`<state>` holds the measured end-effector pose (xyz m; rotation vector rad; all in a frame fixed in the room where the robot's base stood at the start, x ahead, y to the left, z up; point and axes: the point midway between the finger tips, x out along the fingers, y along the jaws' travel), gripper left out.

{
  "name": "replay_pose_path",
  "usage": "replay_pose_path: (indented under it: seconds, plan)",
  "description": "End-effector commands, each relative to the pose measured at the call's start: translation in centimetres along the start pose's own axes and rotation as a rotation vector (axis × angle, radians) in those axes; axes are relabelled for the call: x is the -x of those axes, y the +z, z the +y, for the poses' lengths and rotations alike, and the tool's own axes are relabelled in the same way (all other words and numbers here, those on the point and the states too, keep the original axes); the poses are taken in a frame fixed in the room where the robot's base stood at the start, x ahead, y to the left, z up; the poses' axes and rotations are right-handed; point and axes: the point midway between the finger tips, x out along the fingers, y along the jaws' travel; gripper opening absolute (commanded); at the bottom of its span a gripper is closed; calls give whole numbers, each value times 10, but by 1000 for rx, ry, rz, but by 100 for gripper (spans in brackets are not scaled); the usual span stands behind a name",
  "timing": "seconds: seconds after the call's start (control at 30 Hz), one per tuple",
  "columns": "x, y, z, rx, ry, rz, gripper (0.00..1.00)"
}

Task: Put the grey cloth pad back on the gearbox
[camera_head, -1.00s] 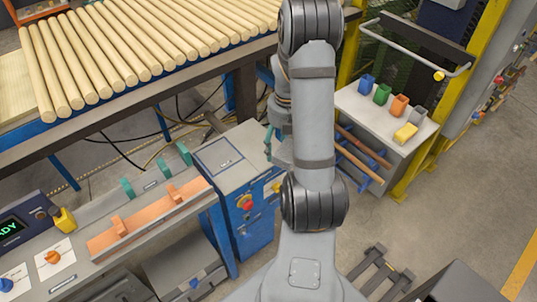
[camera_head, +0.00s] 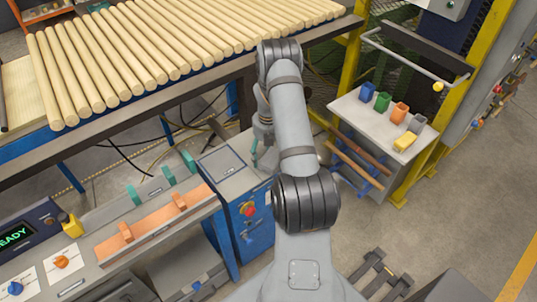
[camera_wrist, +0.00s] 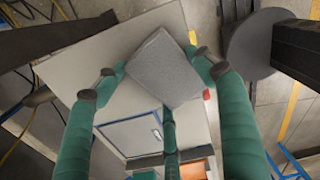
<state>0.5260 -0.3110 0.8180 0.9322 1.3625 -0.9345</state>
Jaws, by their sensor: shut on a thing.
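The grey cloth pad (camera_wrist: 165,70) is a flat square held between the green fingers of my gripper (camera_wrist: 158,75) in the wrist view. It is turned at an angle and hangs over a pale grey top; the gap beneath it cannot be judged. In the head view my gripper (camera_head: 258,152) is small, beside the back right part of the grey-topped blue cabinet (camera_head: 222,166), and the pad cannot be made out there. The cabinet top has a framed panel, also seen in the wrist view (camera_wrist: 132,134). I cannot tell for sure which part is the gearbox.
A roller bed of wooden rods (camera_head: 150,50) lies behind. A bench with an orange fixture (camera_head: 155,222) stands left of the cabinet. A white stand (camera_head: 375,115) with coloured bins is at the right, by a yellow frame (camera_head: 433,130). A dark disc (camera_wrist: 258,42) is right of the pad.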

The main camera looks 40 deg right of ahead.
Motion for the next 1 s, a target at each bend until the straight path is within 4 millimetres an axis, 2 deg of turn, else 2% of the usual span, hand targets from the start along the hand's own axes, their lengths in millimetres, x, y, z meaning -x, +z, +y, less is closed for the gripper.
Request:
replay_pose_path:
  seconds: [0.37,0.4,0.7,1.0]
  plan:
    - [-6,0,0,0,1,-1,45]
    - [-4,0,0,0,1,-1,72]
    - [-3,0,0,0,0,-1,88]
    - [-1,0,0,0,1,-1,88]
